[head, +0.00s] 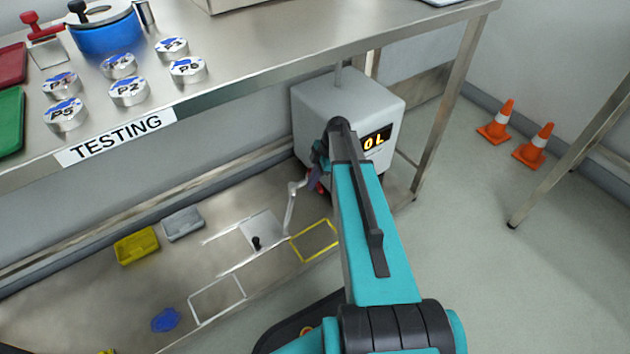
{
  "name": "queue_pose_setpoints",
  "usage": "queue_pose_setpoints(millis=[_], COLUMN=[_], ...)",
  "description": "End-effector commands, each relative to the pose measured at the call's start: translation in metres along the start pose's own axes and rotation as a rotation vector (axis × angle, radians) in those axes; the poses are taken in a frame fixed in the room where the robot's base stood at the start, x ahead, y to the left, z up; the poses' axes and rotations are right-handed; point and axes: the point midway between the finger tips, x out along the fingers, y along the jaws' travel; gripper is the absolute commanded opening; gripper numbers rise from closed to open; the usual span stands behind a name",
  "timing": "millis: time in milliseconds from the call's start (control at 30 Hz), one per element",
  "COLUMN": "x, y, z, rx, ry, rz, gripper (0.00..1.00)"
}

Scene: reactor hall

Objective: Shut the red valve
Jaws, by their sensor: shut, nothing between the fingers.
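A small red part (318,188), which may be the red valve, shows low beside the grey box (345,100) under the bench. My arm covers most of it, so its shape and position are unclear. A thin grey bent pipe (291,205) stands just left of it. My gripper (316,176) is shut and empty, mostly hidden behind my arm, close to the red part. I cannot tell whether they touch.
The steel bench (250,45) above holds a blue pot (108,40) and several labelled discs. The lower shelf carries a yellow bin (136,246), a grey bin (183,223) and a blue patch (165,320). Orange cones (534,146) stand on open floor at right.

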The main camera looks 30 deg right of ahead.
Motion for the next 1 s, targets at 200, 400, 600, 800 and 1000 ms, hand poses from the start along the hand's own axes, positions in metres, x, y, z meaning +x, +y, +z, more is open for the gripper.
queue_pose_setpoints(millis=[200, 400, 600, 800, 1000], x=[0.003, -0.030, -0.062, -0.086, -0.095], y=[-0.006, -0.003, -0.002, -0.001, -0.001], z=[-0.029, -0.029, -0.029, -0.029, -0.028], rx=[-0.002, 0.001, 0.001, 0.001, 0.001], ry=[0.000, -0.001, -0.001, -0.001, -0.001], rz=[-0.001, 0.003, 0.002, 0.002, 0.000], gripper=[0.00, 0.00, 0.00, 0.00, 0.00])
